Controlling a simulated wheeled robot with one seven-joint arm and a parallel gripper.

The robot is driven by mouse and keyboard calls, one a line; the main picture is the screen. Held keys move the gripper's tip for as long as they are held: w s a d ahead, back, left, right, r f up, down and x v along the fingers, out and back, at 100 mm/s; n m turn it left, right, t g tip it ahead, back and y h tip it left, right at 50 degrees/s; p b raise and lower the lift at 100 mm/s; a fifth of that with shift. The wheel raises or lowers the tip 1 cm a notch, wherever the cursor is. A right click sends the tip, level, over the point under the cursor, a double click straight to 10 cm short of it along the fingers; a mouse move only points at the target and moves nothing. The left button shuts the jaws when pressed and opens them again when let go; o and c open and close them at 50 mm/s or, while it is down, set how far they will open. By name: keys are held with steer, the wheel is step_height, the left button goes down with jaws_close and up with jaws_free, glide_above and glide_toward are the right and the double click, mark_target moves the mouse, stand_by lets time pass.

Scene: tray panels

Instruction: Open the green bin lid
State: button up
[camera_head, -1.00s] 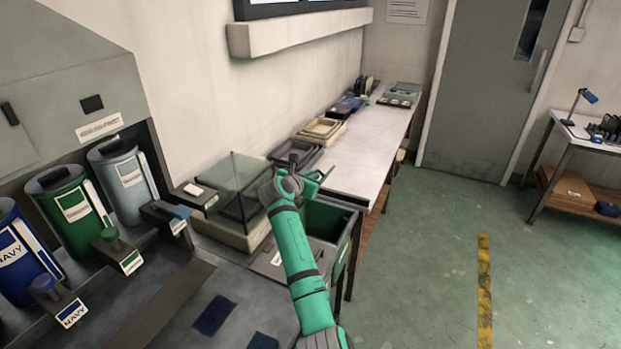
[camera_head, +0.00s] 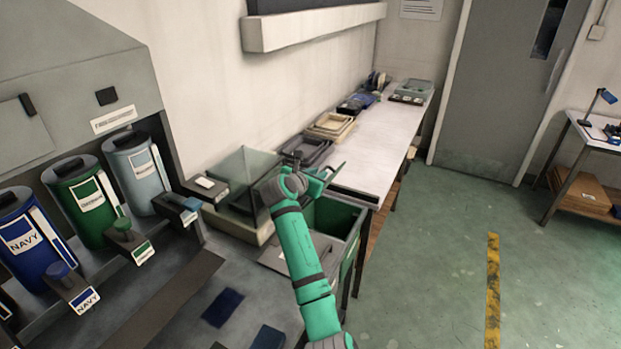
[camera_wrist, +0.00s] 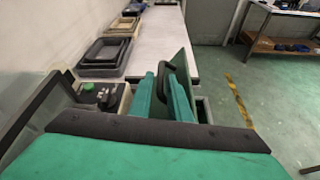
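The green bin (camera_head: 336,216) stands at the end of the long bench in the head view. Its dark green inside shows, so the top is open. The green lid (camera_wrist: 184,58) stands raised and tilted in the wrist view, with a dark handle (camera_wrist: 168,68) on it. The lid's edge also shows beside my gripper in the head view (camera_head: 333,173). My gripper (camera_wrist: 163,82) has its two teal fingers close together at the handle. Whether they are clamped on it or only beside it cannot be made out. My arm hides part of the bin.
A clear-sided box (camera_head: 243,190) stands left of the bin against the wall. Several trays (camera_head: 330,126) line the bench (camera_head: 375,150). Labelled canisters, including a green one (camera_head: 88,200), stand at the left. The floor to the right is clear around a yellow stripe (camera_head: 493,280).

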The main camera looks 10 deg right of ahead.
steer(key=v, duration=0.7)
steer(key=shift+c, duration=0.3)
